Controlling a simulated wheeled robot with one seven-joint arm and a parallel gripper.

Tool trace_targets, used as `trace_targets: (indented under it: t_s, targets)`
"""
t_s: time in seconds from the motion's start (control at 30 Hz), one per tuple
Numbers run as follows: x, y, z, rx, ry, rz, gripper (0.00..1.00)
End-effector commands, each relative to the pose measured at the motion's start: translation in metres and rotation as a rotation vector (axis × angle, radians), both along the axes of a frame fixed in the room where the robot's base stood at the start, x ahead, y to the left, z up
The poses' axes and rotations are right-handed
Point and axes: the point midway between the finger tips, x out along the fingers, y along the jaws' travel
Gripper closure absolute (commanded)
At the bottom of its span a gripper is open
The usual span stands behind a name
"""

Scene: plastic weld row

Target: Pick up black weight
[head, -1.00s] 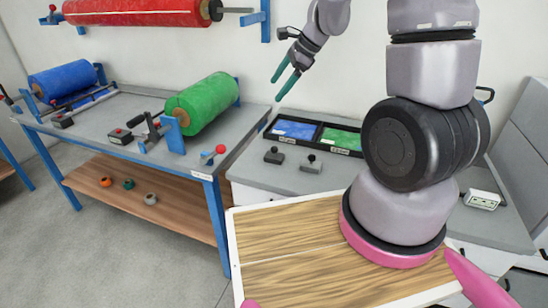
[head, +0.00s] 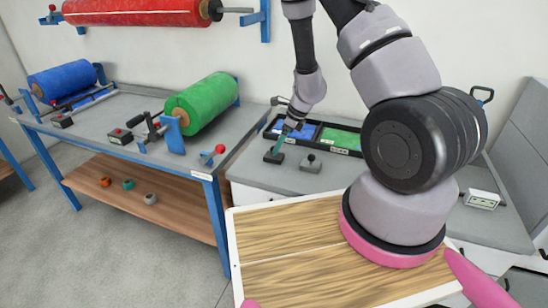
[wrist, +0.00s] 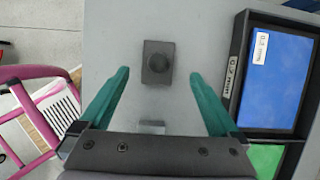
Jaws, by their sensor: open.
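The black weight (head: 273,157) is a small dark block with a round knob on top, standing on the grey bench top. A lighter grey weight (head: 310,163) of the same shape stands to its right. My gripper (head: 283,143) points down just above the black weight, with its teal fingers apart and empty. In the wrist view the black weight (wrist: 155,75) appears between and slightly beyond the two open fingertips (wrist: 160,73). Part of the grey weight (wrist: 151,127) shows close to the gripper body. I cannot tell the exact height of the fingertips over the bench.
A black tray (head: 354,154) with blue and green sheets lies behind the weights. A blue-framed table (head: 120,130) with blue and green rolls stands to the left. A wooden board (head: 290,270) with a white rim is in front.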

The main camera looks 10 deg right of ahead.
Motion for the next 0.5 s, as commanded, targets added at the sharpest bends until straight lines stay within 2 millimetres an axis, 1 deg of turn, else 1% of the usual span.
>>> trace_targets:
  t_s: [0.13, 0.3, 0.4, 0.5]
  targets:
    - [0.001, 0.004, -0.013, 0.0, 0.002, 0.001, 0.03]
    - [0.003, 0.011, -0.038, -0.001, 0.002, 0.003, 0.03]
    - [0.005, 0.015, -0.048, -0.002, 0.001, 0.002, 0.03]
    - [0.007, 0.016, -0.051, 0.0, 0.0, 0.001, 0.03]
